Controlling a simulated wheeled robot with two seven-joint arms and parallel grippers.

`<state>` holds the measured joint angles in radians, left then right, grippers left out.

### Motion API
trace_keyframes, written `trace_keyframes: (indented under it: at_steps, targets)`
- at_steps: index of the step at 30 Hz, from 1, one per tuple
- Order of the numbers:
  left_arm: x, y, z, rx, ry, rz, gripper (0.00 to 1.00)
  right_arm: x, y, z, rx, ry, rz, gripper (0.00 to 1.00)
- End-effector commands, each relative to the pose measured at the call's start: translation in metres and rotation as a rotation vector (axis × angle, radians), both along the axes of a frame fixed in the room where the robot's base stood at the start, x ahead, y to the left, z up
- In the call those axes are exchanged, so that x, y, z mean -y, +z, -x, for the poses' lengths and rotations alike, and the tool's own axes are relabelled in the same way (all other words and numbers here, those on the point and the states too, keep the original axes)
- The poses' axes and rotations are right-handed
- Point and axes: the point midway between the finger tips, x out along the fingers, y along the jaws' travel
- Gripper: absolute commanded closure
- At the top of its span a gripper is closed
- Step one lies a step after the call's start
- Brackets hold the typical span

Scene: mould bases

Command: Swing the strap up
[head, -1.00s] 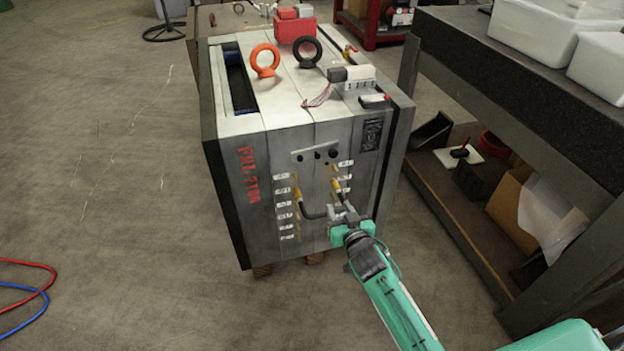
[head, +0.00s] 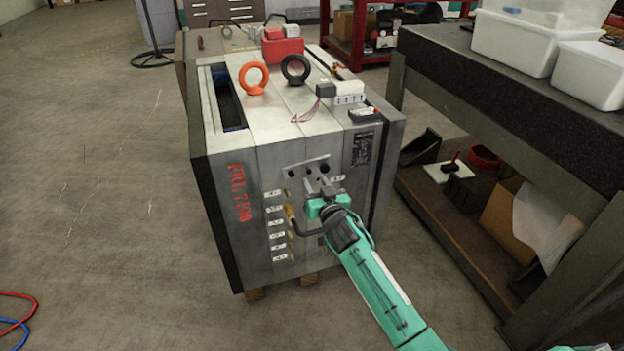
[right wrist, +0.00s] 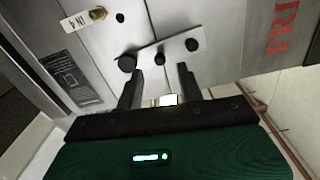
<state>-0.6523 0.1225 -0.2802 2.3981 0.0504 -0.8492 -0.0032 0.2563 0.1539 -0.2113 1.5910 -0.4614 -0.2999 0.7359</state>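The strap (head: 305,167) is a short grey metal plate on the front face of the mould base (head: 285,148), with black round bolts or knobs on it. In the head view it slopes slightly, its right end higher. It also shows in the right wrist view (right wrist: 173,52). My right gripper (head: 317,184) is just below the strap in the head view. In the right wrist view its two dark fingers (right wrist: 160,75) stand apart with nothing held between them, tips close to the strap; contact cannot be told. My left gripper is out of view.
Orange (head: 253,78) and black (head: 296,69) lifting eyes stand on top. A dark workbench (head: 510,100) with white bins is at right. Open floor lies left.

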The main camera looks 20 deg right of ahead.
Motion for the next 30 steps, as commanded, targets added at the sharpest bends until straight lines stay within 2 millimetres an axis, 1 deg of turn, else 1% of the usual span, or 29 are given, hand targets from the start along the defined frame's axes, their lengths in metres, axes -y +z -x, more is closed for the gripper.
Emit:
trace_keyframes:
  at_steps: [1, 3, 6, 9, 13, 20, 24, 26, 30]
  targets:
    - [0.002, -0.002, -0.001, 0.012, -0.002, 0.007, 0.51, 0.000, 0.000, -0.009, 0.001, 0.000, 0.002, 0.62]
    - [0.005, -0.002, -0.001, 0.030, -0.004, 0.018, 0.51, 0.000, 0.000, -0.018, 0.001, -0.001, 0.002, 0.62]
    - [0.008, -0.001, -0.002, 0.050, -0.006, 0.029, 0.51, -0.001, 0.000, -0.027, 0.001, -0.001, 0.000, 0.62]
    - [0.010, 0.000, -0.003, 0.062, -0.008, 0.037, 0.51, -0.001, 0.000, -0.033, 0.000, -0.001, 0.000, 0.62]
    - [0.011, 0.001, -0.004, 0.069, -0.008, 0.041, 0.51, -0.001, 0.000, -0.036, 0.000, 0.000, 0.000, 0.62]
    - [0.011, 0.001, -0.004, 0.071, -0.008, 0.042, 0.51, -0.001, 0.000, -0.036, 0.000, 0.000, 0.000, 0.62]
    - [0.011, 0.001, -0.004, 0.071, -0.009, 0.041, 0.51, -0.001, 0.000, -0.036, 0.000, 0.000, 0.000, 0.90]
    - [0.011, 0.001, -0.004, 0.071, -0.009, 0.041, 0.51, -0.001, 0.000, -0.036, 0.000, 0.000, 0.000, 1.00]
    - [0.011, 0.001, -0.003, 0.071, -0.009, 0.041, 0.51, -0.001, 0.000, -0.036, 0.000, 0.000, 0.000, 1.00]
